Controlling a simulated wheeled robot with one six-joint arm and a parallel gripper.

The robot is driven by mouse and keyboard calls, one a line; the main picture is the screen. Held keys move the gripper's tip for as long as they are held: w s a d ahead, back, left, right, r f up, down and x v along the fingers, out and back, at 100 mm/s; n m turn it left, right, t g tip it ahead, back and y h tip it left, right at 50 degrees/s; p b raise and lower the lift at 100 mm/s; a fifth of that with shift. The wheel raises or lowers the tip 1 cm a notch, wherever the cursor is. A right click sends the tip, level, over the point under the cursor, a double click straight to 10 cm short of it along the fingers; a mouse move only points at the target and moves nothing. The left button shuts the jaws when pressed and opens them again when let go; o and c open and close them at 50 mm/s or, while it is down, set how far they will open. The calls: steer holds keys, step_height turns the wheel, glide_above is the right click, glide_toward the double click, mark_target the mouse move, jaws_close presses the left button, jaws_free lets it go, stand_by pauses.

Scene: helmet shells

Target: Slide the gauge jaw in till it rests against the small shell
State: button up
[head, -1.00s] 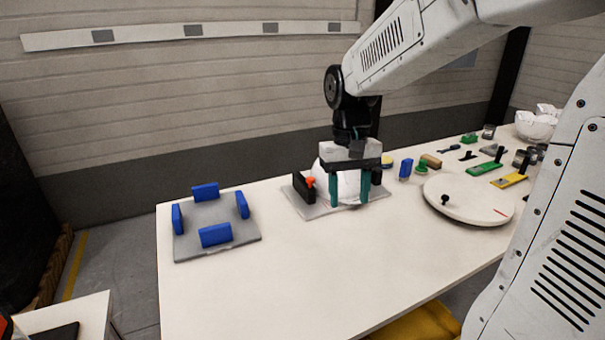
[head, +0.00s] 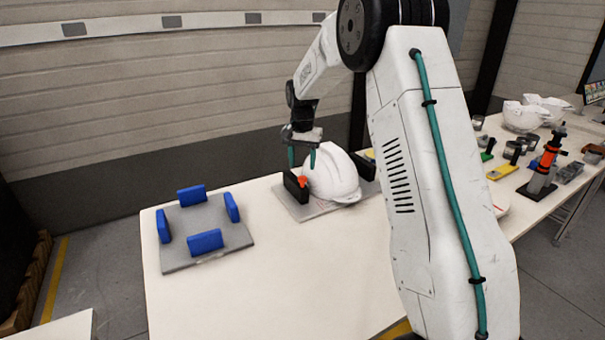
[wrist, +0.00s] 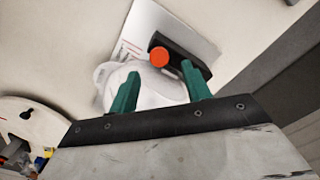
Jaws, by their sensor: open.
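The white small shell (head: 334,178) sits on the grey gauge plate (head: 322,210). The black gauge jaw (head: 292,188) with its orange-red knob (head: 303,182) stands upright just left of the shell; I cannot tell whether they touch. A second black block (head: 362,166) stands at the shell's right. My gripper (head: 302,162) is open and empty, pointing down above the jaw and the shell's left side. In the wrist view the knob (wrist: 159,57) and jaw (wrist: 182,60) lie beyond and between my green fingertips (wrist: 161,70), with the shell (wrist: 112,78) partly hidden behind a finger.
A grey plate (head: 203,238) with several blue blocks lies at the table's left. Bare table (head: 290,270) lies in front. Past my arm at the right are tools (head: 505,168), an orange-and-black device (head: 548,155) and more white shells (head: 525,115).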

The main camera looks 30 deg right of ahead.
mark_target(302, 177)
step_height(302, 177, down, 5)
steer(key=shift+c, duration=0.3)
jaws_close()
steer(key=shift+d, duration=1.5)
steer(key=shift+o, duration=0.3)
jaws_free()
steer(key=shift+r, duration=0.15)
step_height(302, 177, up, 8)
steer(key=shift+f, duration=0.2)
